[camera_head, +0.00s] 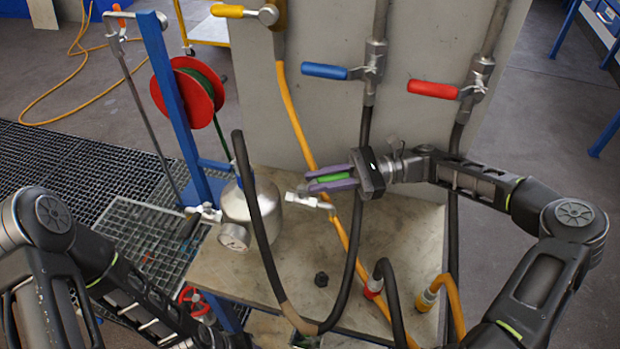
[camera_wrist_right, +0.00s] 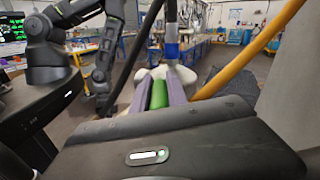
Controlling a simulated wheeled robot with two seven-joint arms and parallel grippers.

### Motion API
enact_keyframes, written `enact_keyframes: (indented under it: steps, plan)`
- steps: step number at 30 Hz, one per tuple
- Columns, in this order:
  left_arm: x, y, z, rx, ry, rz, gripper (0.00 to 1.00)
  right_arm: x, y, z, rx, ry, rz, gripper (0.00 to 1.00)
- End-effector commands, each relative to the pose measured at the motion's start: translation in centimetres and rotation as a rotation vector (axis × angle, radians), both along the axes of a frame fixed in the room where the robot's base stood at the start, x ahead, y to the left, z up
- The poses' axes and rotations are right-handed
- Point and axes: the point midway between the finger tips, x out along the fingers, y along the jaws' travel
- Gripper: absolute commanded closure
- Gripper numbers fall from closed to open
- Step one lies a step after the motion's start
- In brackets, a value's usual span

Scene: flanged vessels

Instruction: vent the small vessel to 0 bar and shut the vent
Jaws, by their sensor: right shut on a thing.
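The small vessel (camera_head: 252,205) is a pale metal tank standing on the bench, partly hidden by a black hose. A round pressure gauge (camera_head: 234,237) sits at its front left; its reading is too small to make out. A silver valve (camera_head: 310,200) sticks out at its right side. My right gripper (camera_head: 328,180) is just above this valve, its purple fingers shut on a green handle (camera_head: 333,177). The green handle also shows between the fingers in the right wrist view (camera_wrist_right: 157,95). How the handle joins the valve is hidden. My left arm is at lower left; its gripper is not visible.
Blue (camera_head: 325,71), red (camera_head: 433,89) and yellow (camera_head: 228,11) lever handles are on the upright panel behind. A black hose (camera_head: 262,215) loops in front of the vessel. A yellow hose (camera_head: 292,110) runs down behind my right gripper. A red hose reel (camera_head: 187,92) hangs at left.

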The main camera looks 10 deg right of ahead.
Motion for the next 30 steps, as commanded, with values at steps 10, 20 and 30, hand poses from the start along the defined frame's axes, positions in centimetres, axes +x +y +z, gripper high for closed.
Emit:
enact_keyframes:
  steps: [10, 20, 30]
  plan:
    - [0.0, -0.04, 0.01, -0.001, -0.001, -0.001, 0.64, 0.04, -0.4, 0.06, -0.001, -0.002, 0.003, 1.0]
    - [0.0, -0.04, 0.01, -0.001, -0.001, -0.001, 0.64, 0.0, -0.36, 0.02, -0.001, -0.001, 0.004, 0.62]
    - [0.01, -0.04, -0.04, -0.001, -0.001, -0.001, 0.64, -0.04, -0.34, 0.2, -0.001, -0.001, 0.005, 0.6]
